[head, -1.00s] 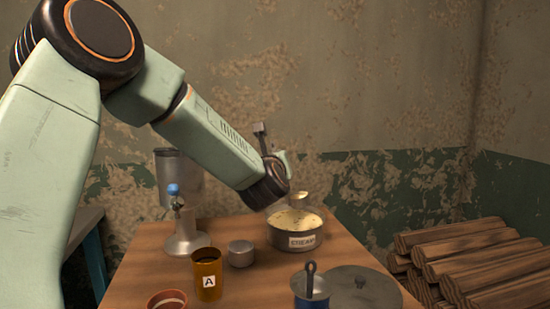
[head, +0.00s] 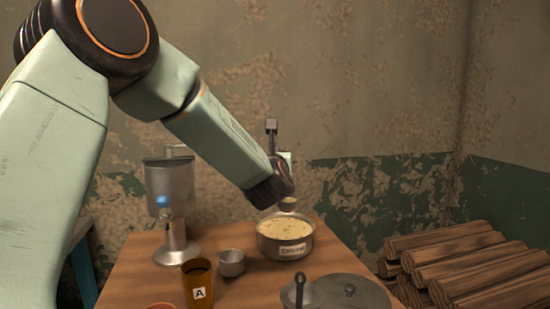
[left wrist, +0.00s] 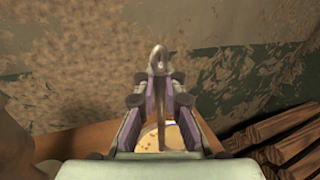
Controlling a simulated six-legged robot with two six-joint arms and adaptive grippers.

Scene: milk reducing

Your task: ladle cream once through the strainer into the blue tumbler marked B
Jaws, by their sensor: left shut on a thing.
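The metal pot labelled CREAM (head: 284,248) holds pale cream with dark flecks. My left gripper (left wrist: 159,88) is shut on the ladle (left wrist: 159,60); its handle stands up between the fingers. In the head view the ladle's bowl (head: 288,204) is small and partly hidden by my wrist, at the pot's far rim. I cannot tell whether it holds cream. No letter B shows. My right gripper is not in view.
An amber tumbler marked A (head: 198,286) and a small metal cup (head: 231,262) stand left of the pot. A metal separator (head: 172,195) stands behind them. A grey lid (head: 350,292) lies at front right. Stacked logs (head: 445,268) are beyond the table's right edge.

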